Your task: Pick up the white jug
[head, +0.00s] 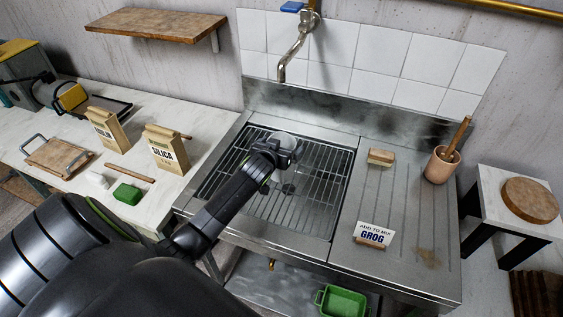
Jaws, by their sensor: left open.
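A pale round object (284,138), probably the white jug, shows behind my left gripper over the sink's wire rack. Only its upper part is visible; the gripper and wrist hide the rest, so I cannot make out a handle. My left gripper (288,153) is open at this object, on its near side. I cannot tell whether the fingers touch it or stand around it. My right gripper is not in view.
The steel sink holds a wire rack (318,193). A tap (294,55) hangs behind. Paper bags (167,150) stand on the left table.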

